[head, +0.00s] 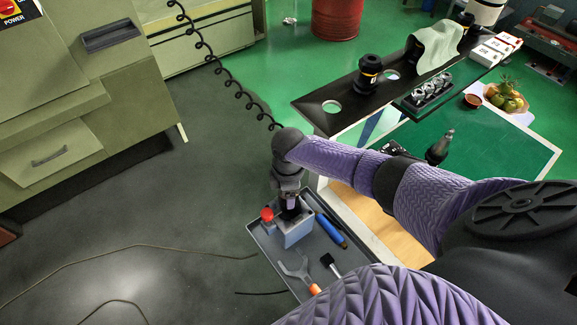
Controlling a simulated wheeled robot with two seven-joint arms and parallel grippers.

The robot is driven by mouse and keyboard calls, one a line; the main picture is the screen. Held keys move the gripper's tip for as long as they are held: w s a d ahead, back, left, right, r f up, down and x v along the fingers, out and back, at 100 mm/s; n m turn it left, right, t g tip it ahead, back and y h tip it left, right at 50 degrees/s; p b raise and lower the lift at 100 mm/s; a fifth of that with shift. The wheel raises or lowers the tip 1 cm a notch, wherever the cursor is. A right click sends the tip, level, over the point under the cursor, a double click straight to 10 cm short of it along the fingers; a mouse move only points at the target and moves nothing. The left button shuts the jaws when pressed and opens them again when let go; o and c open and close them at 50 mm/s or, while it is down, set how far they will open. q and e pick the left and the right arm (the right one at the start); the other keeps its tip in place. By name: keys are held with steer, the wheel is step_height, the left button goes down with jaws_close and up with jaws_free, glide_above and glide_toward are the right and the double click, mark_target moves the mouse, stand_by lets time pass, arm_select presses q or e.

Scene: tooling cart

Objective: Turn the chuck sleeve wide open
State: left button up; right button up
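My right arm comes in from the right, and its gripper (291,207) points down over a blue-grey block (296,235) in the grey tray. A small dark part shows between the fingertips and the block top. It may be the chuck, but its sleeve is mostly hidden by the gripper. I cannot tell whether the fingers are closed on it or only around it. A red ball knob (267,214) is at the block's left side. A purple length of my other arm crosses the bottom; its gripper is out of view.
The grey tray (262,238) also holds a blue-handled tool (331,230), an orange-handled wrench (294,268) and a black-tipped tool (331,264). A black shelf (318,92) with tool holders and a green mat (495,145) lie to the right. A coiled cord (214,62) hangs behind. Open floor lies left.

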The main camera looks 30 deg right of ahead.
steer(key=n, duration=0.3)
steer(key=shift+n, duration=0.3)
steer(key=n, duration=0.3)
steer(key=shift+n, duration=0.4)
steer(key=n+b, duration=0.1)
steer(key=n, duration=0.2)
steer(key=shift+n, duration=1.8)
steer(key=shift+n+b, duration=0.35)
steer(key=shift+n, duration=0.05)
steer(key=o, duration=1.2)
step_height(320, 180, up, 10)
steer(key=shift+p, duration=0.8)
